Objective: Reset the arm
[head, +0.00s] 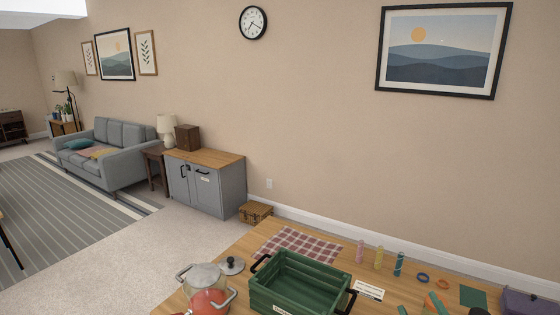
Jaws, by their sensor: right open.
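My right gripper (478,311) seems to show only as a small dark shape at the bottom edge, right of centre. Most of it is cut off by the frame, and I see nothing held in it. My left gripper is not in view. Neither of my arms shows clearly over the wooden table (222,268).
A green crate (298,284) with black handles stands on the table.

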